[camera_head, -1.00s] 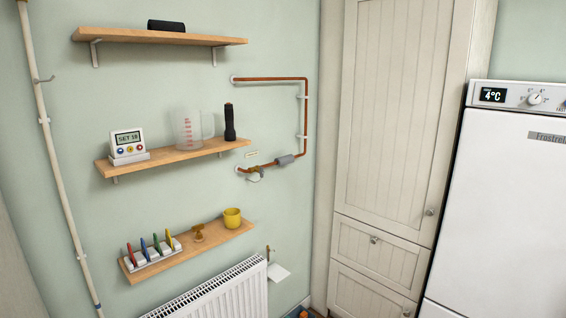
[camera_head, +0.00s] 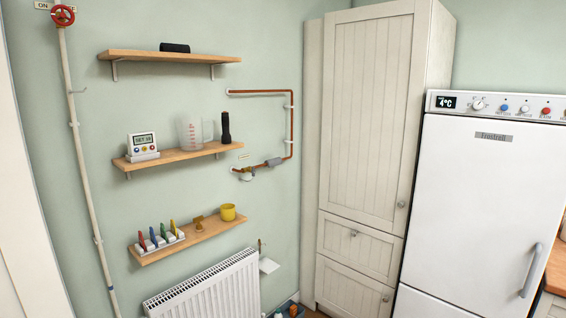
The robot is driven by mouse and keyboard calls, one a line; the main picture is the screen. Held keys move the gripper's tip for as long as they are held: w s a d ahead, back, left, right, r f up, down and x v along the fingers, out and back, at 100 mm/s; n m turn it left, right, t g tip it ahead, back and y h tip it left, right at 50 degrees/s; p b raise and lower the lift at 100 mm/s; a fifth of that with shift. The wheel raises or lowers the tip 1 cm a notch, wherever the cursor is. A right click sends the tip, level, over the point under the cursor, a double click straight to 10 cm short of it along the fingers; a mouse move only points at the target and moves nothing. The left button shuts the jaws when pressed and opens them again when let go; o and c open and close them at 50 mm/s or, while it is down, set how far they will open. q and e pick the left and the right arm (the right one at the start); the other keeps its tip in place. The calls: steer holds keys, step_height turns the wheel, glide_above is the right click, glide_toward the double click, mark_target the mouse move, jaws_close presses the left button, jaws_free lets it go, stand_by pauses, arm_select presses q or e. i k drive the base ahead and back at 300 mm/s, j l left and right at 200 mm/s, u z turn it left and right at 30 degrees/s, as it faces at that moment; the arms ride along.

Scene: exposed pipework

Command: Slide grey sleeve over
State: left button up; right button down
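The grey sleeve (camera_head: 274,162) sits around the lower horizontal run of the copper pipe (camera_head: 291,125) on the green wall. It is near the bend at the right end of that run. A brass valve or fitting (camera_head: 247,172) is to its left, close to where the pipe meets the wall. A small label (camera_head: 243,156) is on the wall above the fitting. The pipe section between fitting and sleeve is too small to judge. Neither of my grippers shows in the view.
Three wooden shelves (camera_head: 190,228) hold a yellow mug (camera_head: 228,212), a jug (camera_head: 190,133), a black torch (camera_head: 226,127) and a thermostat (camera_head: 143,146). A radiator (camera_head: 205,292) is below. A tall cabinet (camera_head: 365,110) and white fridge (camera_head: 480,200) stand right. A red valve wheel (camera_head: 62,15) is upper left.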

mark_target(276, 162)
steer(key=u, duration=1.3)
steer(key=i+l, duration=0.15)
steer(key=l, duration=0.2)
steer(key=i+l, duration=0.1)
steer(key=l, duration=0.25)
steer(key=i+l, duration=0.15)
steer(key=l, duration=0.25)
steer(key=i+l, duration=0.15)
steer(key=l, duration=0.2)
steer(key=i+l+u, duration=0.1)
steer(key=l, duration=0.25)
steer(key=i+l, duration=0.15)
steer(key=l, duration=0.2)
steer(key=i+l, duration=0.1)
steer(key=l, duration=0.25)
